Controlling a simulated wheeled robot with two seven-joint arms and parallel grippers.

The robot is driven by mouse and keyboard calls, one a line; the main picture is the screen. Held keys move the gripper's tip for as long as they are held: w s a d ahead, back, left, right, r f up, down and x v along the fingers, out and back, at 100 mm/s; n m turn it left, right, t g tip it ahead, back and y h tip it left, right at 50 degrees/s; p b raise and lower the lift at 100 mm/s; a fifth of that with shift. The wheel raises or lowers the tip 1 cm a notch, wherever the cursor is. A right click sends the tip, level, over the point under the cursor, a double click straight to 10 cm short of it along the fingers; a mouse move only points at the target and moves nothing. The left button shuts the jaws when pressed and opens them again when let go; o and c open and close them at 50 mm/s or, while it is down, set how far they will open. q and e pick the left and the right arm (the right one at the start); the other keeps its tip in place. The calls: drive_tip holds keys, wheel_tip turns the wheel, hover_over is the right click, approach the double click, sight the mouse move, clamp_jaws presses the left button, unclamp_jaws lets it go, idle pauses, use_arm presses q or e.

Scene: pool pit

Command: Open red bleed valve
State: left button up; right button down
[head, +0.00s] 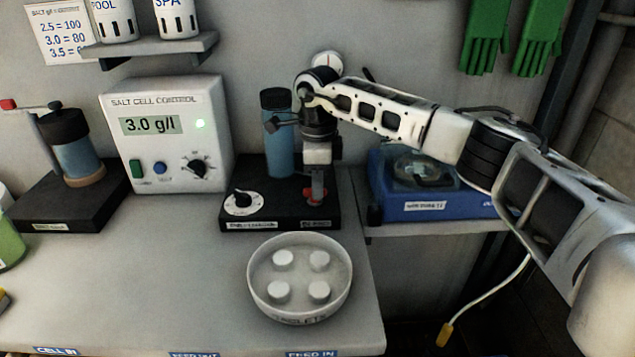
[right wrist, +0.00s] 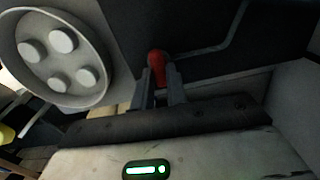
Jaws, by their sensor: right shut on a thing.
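The red bleed valve (head: 308,194) is a small red handle on the right part of a black base (head: 268,222) that also carries a blue cylinder (head: 281,150). My right gripper (head: 316,186) points down over the valve and is shut on it. In the right wrist view the red rounded valve handle (right wrist: 157,65) shows between the two fingertips (right wrist: 160,86). The gripper partly hides the valve in the head view. My left gripper is not in view.
A white bowl of tablets (head: 300,317) stands just in front of the black base. The salt cell control box (head: 165,120) reads 3.0 g/l, left of it. A blue device (head: 425,205) stands on a shelf at right.

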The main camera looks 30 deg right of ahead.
drive_tip(key=shift+w+r+n, duration=0.1)
drive_tip(key=shift+n, duration=0.2)
idle(0.4)
drive_tip(key=c, duration=1.4)
unclamp_jaws()
wheel_tip(320, 180, up, 16)
drive_tip(key=shift+b, duration=0.45)
